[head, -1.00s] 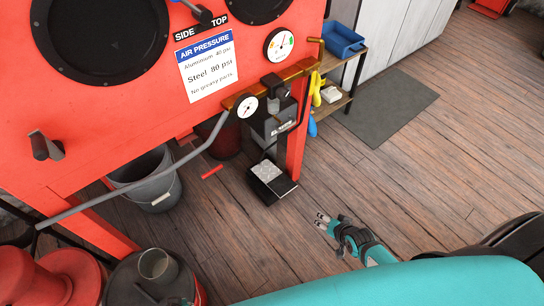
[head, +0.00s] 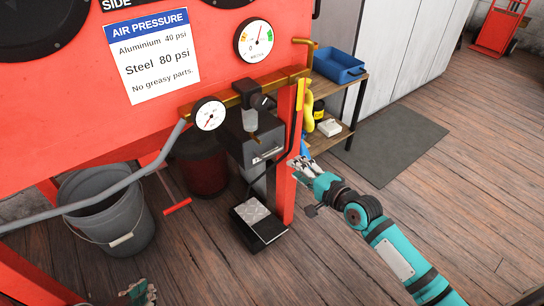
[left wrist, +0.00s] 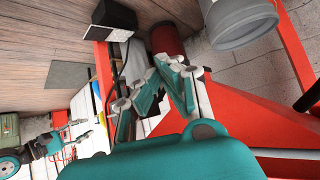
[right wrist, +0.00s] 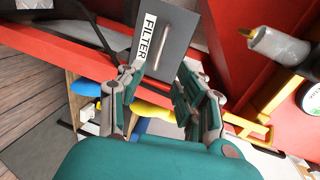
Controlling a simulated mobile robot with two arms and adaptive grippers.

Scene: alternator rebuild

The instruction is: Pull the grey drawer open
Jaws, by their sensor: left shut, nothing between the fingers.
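The grey drawer (head: 266,156) is the front of a dark box below the air gauges, on the red cabinet's right leg. In the right wrist view its grey face (right wrist: 172,45) shows a white FILTER label and a bar handle (right wrist: 161,54). My right gripper (head: 296,165) is just right of the box and red leg in the head view. Its fingers (right wrist: 158,92) are apart and empty, with the drawer face beyond them; they do not grasp the handle. My left gripper (head: 143,291) is low at the bottom edge, away from the drawer, shut and empty.
The red leg (head: 288,185) stands between the box and my right gripper. A pedal (head: 258,222) sits on the floor below. A grey bucket (head: 105,215) and a red drum (head: 203,165) stand left. A shelf (head: 330,138) with a blue bin stands behind.

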